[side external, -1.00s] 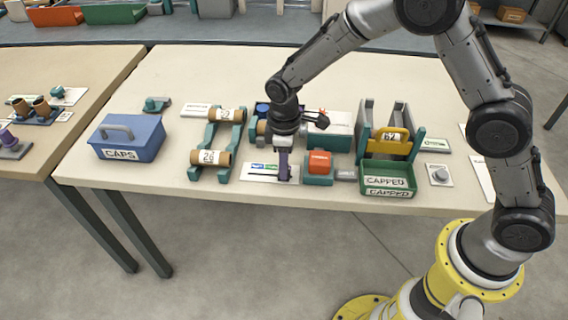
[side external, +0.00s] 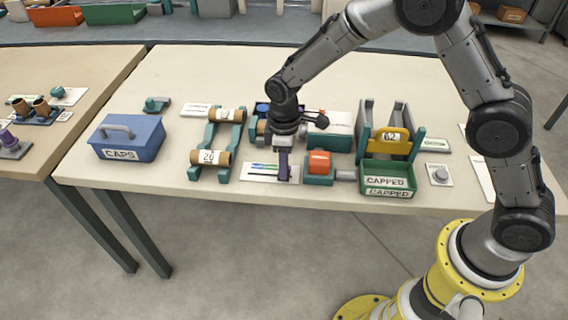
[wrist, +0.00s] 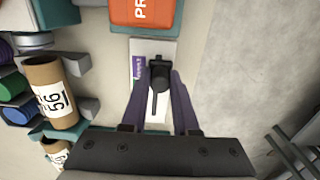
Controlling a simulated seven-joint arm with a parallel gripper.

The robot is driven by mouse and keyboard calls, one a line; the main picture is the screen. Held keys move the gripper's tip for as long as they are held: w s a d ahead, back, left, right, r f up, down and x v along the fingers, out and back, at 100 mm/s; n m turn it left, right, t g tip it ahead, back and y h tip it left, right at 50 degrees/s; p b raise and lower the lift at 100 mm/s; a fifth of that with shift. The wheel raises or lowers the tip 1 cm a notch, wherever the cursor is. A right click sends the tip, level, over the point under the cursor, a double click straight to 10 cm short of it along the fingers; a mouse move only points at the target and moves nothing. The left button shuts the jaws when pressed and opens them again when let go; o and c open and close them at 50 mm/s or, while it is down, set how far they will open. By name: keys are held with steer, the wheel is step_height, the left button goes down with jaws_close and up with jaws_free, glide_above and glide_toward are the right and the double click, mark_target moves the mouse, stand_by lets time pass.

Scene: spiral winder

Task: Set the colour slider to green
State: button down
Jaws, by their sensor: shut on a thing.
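The colour slider is a white plate (side external: 256,178) at the table's front edge, with small blue and green marks to the left of my fingers in the side view. In the wrist view its plate (wrist: 143,47) carries a purple label (wrist: 139,68) beside a black knob (wrist: 161,76). A dark slot runs down the picture from the knob. My gripper (wrist: 162,86) has its two purple fingers shut on the knob. It also shows in the side view (side external: 283,174), pointing straight down at the plate.
An orange-topped teal block (side external: 319,163) stands just right of my gripper. A teal rack with cardboard rolls (side external: 214,158) stands left. A green CAPPED tray (side external: 388,178) is further right, a blue CAPS box (side external: 128,138) far left. The table's front edge is close.

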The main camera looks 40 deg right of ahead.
steer(key=shift+w+a+r, duration=0.1)
steer(key=shift+w+a, duration=1.2)
steer(key=shift+w, duration=0.05)
steer(key=c, duration=0.7)
jaws_free()
step_height(320, 180, up, 14)
steer(key=shift+f, duration=0.15)
